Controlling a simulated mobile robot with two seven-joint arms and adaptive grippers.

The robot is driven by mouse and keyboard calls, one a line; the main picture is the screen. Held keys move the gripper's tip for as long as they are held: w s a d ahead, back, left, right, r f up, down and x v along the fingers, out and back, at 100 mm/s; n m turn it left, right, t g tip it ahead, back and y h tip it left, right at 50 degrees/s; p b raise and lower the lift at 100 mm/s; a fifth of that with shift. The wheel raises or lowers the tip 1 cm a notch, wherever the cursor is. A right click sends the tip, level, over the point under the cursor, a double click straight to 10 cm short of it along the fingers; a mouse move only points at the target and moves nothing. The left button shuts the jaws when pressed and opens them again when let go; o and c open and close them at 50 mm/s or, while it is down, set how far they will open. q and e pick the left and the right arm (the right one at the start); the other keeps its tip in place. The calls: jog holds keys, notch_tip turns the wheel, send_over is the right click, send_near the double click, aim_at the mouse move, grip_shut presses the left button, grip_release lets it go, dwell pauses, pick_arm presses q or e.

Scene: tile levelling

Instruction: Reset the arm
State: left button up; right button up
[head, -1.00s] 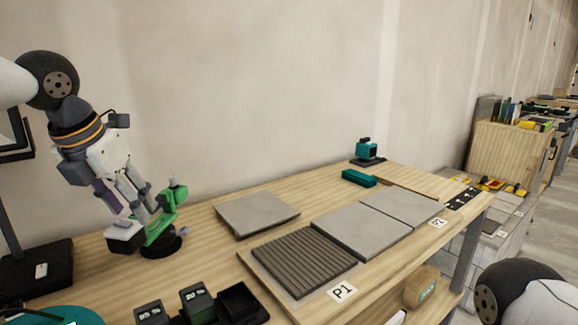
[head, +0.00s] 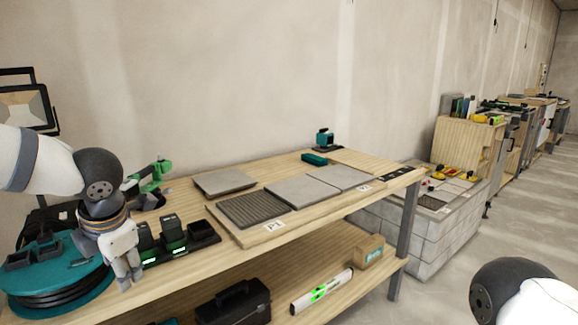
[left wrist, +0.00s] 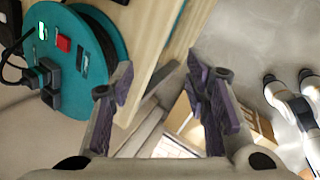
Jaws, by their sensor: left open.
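My left gripper (head: 127,272) hangs pointing down at the front left of the workbench, beside the teal cable reel (head: 60,272). In the left wrist view its two fingers (left wrist: 162,88) are apart with nothing between them. The bench edge and the floor show past the fingers. My right arm shows only as a rounded link at the lower right of the head view. Its gripper is out of the picture.
On the workbench (head: 190,205) are a green tool (head: 152,178), black chargers (head: 172,236), a ribbed tile (head: 254,209), grey tiles (head: 302,190) and a teal block (head: 314,159). The lower shelf holds a black case (head: 232,304), a level (head: 322,291) and a carton (head: 368,251).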

pick_arm(q)
jog(key=s+a+f+m+y, duration=0.1)
jog(key=s+f+m, duration=0.1)
jog(key=f+m, duration=0.35)
jog(key=s+a+f+m+y, duration=0.1)
jog(key=s+f+m, duration=0.15)
jog(key=f, duration=0.65)
jog(key=s+d+f+m+h, duration=0.1)
jog(key=s+d+f+m, duration=0.3)
jog(key=s+f+m, duration=0.6)
jog(key=s+d+f+m+g+h, duration=0.2)
jog(key=s+m, duration=0.3)
jog(key=s, duration=0.9)
jog(key=s+d+f+m+g+h, duration=0.2)
jog(key=s+m, duration=0.4)
jog(key=s, duration=0.7)
jog(key=shift+s+d+f+m+g, duration=0.2)
jog(key=shift+s+d+m+g, duration=0.15)
jog(key=shift+d+g, duration=0.6)
